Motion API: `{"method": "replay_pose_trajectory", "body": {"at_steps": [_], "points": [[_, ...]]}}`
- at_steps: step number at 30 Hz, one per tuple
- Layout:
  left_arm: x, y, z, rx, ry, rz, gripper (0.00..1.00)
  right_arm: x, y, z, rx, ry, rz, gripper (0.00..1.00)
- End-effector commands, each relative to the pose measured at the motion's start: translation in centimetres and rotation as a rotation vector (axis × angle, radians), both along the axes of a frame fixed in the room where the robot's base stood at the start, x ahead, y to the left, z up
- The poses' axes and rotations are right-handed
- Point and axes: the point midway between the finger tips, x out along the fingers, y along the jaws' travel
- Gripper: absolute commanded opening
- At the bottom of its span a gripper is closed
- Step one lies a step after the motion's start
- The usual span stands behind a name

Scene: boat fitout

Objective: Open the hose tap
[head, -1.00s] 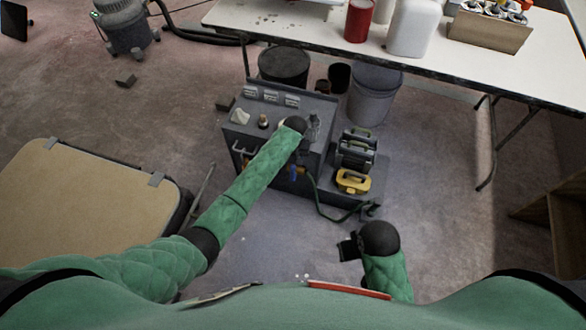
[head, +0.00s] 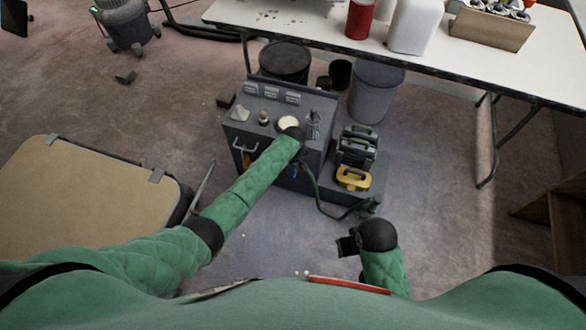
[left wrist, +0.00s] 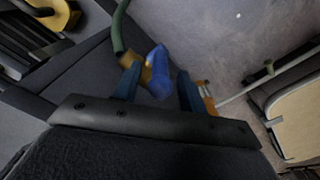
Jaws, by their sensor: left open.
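The hose tap (left wrist: 147,76) has a brass body and a blue lever handle (left wrist: 159,73), with a green hose (left wrist: 119,28) joined to it. The handle shows in the left wrist view between the two fingers of my left gripper (left wrist: 158,87). The gripper is open; I cannot tell whether either finger touches the handle. In the head view the tap is on the front of the grey cabinet (head: 247,133), and a bit of blue (head: 294,171) shows below my left wrist, which hides the rest. My right gripper (head: 347,244) is low, away from the cabinet; its jaws are unclear.
A yellow-handled case (head: 353,179) and grey cases (head: 357,147) stand right of the cabinet. The green hose loops in front of them. A white table (head: 470,65) stands behind. A tan-topped box (head: 80,205) is at left. The floor in front of the cabinet is clear.

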Motion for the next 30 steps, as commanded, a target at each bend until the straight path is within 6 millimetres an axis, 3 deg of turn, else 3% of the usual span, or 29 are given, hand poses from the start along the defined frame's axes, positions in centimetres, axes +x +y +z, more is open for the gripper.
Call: {"method": "replay_pose_trajectory", "body": {"at_steps": [8,19,25,30], "points": [[0.0,0.1,-2.8,0.002,0.002,0.000,0.41,0.1,-0.2,0.0,-0.004,-0.003,0.003,0.36],[0.0,0.1,-3.2,0.000,-0.001,-0.001,0.41,0.0,0.3,0.2,0.008,-0.001,-0.005,0.36],[0.0,0.1,-3.2,0.000,-0.001,-0.001,0.02,-0.1,0.4,0.2,0.010,-0.001,-0.007,0.36],[0.0,0.1,-3.2,0.001,-0.001,-0.001,0.00,-0.1,0.2,0.2,0.006,-0.001,-0.003,0.36]]}}
